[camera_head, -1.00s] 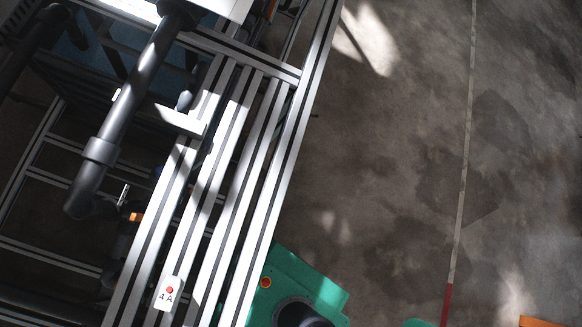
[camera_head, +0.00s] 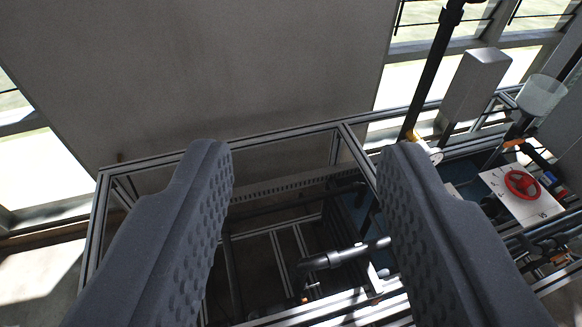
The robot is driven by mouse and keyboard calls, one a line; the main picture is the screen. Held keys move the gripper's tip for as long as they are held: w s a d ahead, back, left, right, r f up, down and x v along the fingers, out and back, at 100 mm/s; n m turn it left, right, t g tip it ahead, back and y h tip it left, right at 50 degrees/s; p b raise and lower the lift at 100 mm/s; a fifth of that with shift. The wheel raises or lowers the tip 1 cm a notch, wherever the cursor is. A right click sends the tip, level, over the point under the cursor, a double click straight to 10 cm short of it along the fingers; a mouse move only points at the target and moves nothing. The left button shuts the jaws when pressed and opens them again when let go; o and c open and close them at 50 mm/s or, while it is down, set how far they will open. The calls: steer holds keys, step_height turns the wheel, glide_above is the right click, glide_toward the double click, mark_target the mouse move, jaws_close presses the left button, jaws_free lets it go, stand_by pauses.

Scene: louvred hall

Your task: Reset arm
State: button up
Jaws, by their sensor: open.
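My gripper (camera_head: 308,160) shows in the camera view with its two dark grey, dimpled fingers wide apart. Nothing is between the fingers. Beyond them is a metal profile frame (camera_head: 270,135) with dark pipes inside. The fingers hide parts of this frame at left and right. I cannot tell the distance from the fingertips to the frame.
A red handwheel (camera_head: 521,184) sits on a white plate (camera_head: 500,192) at the right. A dark upright pole (camera_head: 432,70), a grey box (camera_head: 474,84) and a translucent cup (camera_head: 541,95) stand behind it. A plain wall (camera_head: 220,70) with windows beside it closes the back.

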step_height(320, 180, down, 10)
steer(key=b, duration=1)
steer(key=shift+f, duration=0.25)
